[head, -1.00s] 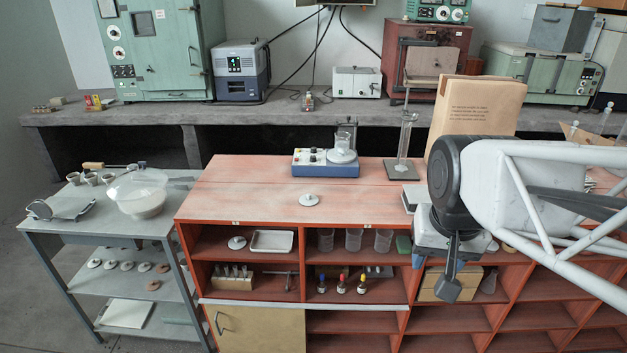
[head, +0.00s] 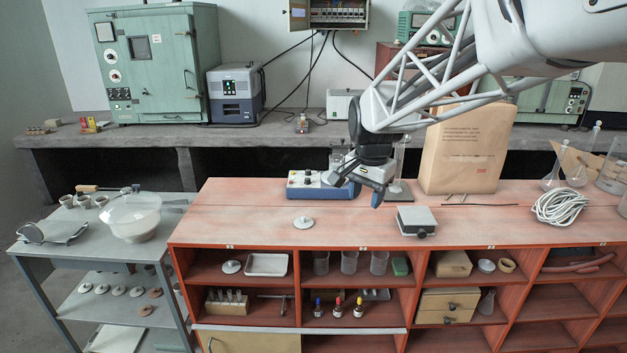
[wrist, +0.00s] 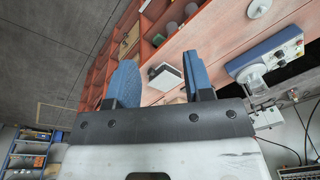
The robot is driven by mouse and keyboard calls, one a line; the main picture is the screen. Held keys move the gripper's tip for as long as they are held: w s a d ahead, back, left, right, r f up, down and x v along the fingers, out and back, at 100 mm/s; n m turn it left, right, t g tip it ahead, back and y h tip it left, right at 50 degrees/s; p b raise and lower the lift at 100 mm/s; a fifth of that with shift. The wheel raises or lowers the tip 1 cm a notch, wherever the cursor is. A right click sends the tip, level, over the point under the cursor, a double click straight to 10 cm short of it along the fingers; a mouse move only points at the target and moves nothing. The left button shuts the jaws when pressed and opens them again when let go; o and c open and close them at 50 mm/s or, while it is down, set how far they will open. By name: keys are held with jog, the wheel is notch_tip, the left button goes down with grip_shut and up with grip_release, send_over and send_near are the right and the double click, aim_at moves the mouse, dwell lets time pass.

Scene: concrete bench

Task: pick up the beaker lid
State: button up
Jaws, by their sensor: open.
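A round white lid with a small knob (head: 303,222) lies flat on the red bench top, left of my gripper. It also shows at the top edge of the wrist view (wrist: 259,8). My gripper (head: 354,189) is open and empty, in the air above the bench to the right of the lid. In the wrist view its two blue fingers (wrist: 159,65) stand apart with nothing between them. A glass beaker (wrist: 251,78) stands on the blue-and-white stirrer (head: 306,187); my arm partly hides it in the head view.
A grey box (head: 417,221) and a paper bag (head: 466,150) stand on the bench to the right, with a coiled white cable (head: 562,207). A similar pale disc (head: 231,267) lies on the shelf below. The bench around the lid is clear.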

jog(key=w+a+f+m, duration=0.2)
jog(key=w+a+f, duration=0.1)
jog(key=w, duration=0.4)
jog(key=w+a+f+m, duration=0.1)
jog(key=w+a+f, duration=0.25)
jog(key=w, duration=0.45)
jog(key=m+g, duration=0.1)
jog(key=m, duration=0.3)
send_over(304, 217)
jog(key=f, duration=1)
jog(key=shift+w+a+f, duration=0.15)
jog(key=shift+a+f, duration=0.05)
jog(key=shift+f, duration=0.2)
jog(key=shift+f, duration=0.1)
jog(key=shift+f, duration=1.2)
jog(key=shift+f, duration=0.1)
jog(key=shift+d+f, duration=0.15)
jog(key=shift+f, duration=2.35)
jog(key=shift+c, duration=0.4)
